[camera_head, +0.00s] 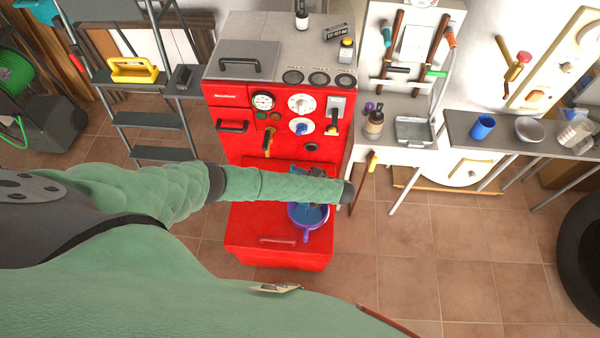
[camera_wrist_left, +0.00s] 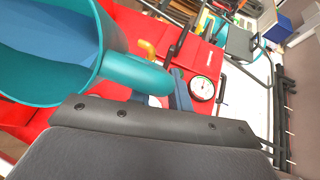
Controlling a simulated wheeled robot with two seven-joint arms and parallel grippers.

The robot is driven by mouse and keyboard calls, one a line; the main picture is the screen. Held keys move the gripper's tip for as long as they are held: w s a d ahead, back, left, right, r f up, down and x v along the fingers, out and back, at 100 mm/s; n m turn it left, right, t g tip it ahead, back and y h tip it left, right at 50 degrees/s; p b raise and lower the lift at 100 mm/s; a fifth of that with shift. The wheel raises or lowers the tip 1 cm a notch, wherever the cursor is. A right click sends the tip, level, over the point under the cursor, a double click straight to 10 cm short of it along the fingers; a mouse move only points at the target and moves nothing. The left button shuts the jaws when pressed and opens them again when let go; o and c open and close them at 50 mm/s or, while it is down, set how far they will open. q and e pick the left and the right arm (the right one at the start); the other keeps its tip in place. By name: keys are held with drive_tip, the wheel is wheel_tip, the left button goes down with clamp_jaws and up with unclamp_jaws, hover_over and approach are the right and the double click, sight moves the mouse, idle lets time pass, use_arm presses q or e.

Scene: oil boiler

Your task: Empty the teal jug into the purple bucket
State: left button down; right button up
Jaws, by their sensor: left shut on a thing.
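The teal jug (camera_wrist_left: 115,70) fills the upper left of the left wrist view, its round mouth facing the camera and its inside blue. I cannot tell whether that blue is liquid. In the head view only a small part of the jug (camera_head: 313,216) shows under my arm, over the purple bucket. The purple bucket (camera_head: 308,233) stands on the red lower ledge of the boiler, partly covered by the jug and my forearm. My left gripper (camera_head: 318,205) is shut on the teal jug by its handle and is mostly hidden by my arm. My right gripper is in neither view.
The red boiler (camera_head: 232,125) with gauges and knobs stands behind the bucket. A bench to the right holds a grey tray (camera_head: 413,130), a blue cup (camera_head: 482,127) and a bowl (camera_head: 530,129). A stepladder (camera_head: 150,119) stands left. The tiled floor right of the bucket is clear.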

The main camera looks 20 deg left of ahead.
use_arm(q)
drive_tip(key=shift+s+d+f+t+y+p, duration=0.3)
drive_tip(key=shift+s+d+y+p, duration=0.1)
drive_tip(key=shift+d+y+p, duration=0.1)
idle(2.1)
drive_tip(key=shift+s+d+f+n+y, duration=0.1)
drive_tip(key=shift+s+d+n+y, duration=0.1)
drive_tip(key=shift+n+y, duration=0.1)
drive_tip(key=shift+d+f, duration=0.1)
idle(0.9)
drive_tip(key=shift+s+d, duration=0.2)
drive_tip(key=shift+d, duration=0.05)
drive_tip(key=shift+y, duration=0.3)
